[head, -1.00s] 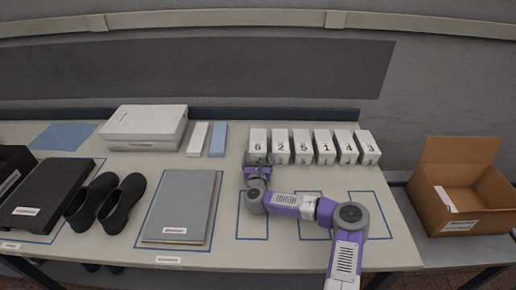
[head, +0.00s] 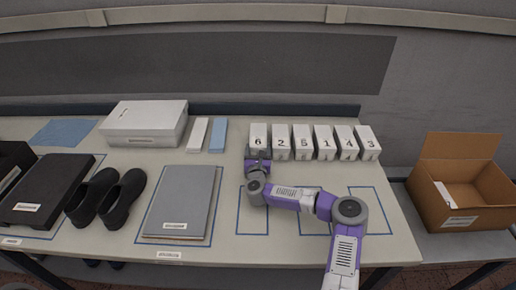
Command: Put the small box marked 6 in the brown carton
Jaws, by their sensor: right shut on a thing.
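The small white box marked 6 (head: 258,133) stands at the left end of a row of small numbered boxes at the back of the table. My right gripper (head: 258,155) is at its front face, shut on it; the fingertips are small and partly hidden by the gripper body. My left gripper is not in view.
Boxes marked 2 (head: 281,142), 5, 1, 4 and 3 stand to the right of box 6. A large white box (head: 147,123), a grey flat box (head: 180,202) and black shoes (head: 122,198) are on the left. Blue-outlined table areas in front are partly clear.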

